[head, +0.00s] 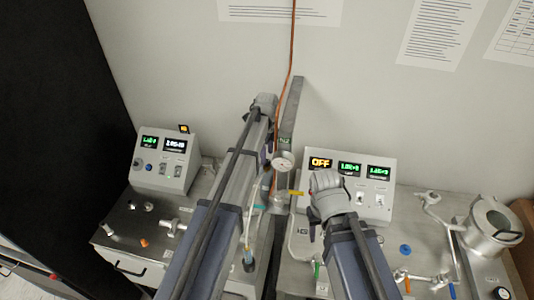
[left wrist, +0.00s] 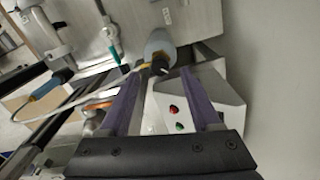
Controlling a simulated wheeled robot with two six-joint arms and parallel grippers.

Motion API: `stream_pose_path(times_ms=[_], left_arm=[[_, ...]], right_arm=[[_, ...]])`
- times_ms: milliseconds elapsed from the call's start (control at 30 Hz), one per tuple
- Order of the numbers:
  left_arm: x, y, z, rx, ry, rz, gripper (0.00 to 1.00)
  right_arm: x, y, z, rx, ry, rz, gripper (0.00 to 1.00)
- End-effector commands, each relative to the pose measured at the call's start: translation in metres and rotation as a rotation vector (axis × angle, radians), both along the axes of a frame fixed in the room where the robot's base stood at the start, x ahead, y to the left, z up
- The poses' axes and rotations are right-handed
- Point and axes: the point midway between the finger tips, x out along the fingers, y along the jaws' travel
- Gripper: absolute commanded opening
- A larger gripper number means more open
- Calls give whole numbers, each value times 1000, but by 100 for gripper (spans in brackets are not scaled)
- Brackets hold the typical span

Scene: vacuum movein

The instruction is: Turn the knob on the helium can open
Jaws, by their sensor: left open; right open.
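In the left wrist view, a pale rounded can (left wrist: 158,45), which looks like the helium can, has a small dark knob (left wrist: 159,67) at its near end. The open purple fingers of my left gripper (left wrist: 162,74) point at it, with the knob between the tips in the picture. I cannot tell whether they touch it. In the head view my left gripper (head: 267,153) is mostly hidden by its own arm, near the gap between the two benches; the can is not clearly visible there. My right gripper (head: 315,222) is low over the right bench, its fingers largely hidden.
A left display box (head: 165,160) and a right display box (head: 350,182) stand on metal benches. A round gauge (head: 284,161) is on a post between them. A metal vessel (head: 490,225) stands far right. A thin tube (left wrist: 85,99) crosses the left wrist view.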

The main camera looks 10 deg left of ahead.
Motion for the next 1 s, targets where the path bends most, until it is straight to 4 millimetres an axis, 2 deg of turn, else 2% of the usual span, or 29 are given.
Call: stream_pose_path(times_ms=[33,100,300,1000], left_arm=[[0,0,15,0,0,0,64],[0,0,25,0,0,0,64],[0,0,44,0,1,-1,64],[0,0,45,0,1,-1,64]], right_arm=[[0,0,15,0,0,1,50],[0,0,25,0,1,2,50],[0,0,44,0,1,-9,50],[-1,0,45,1,1,-13,50]])
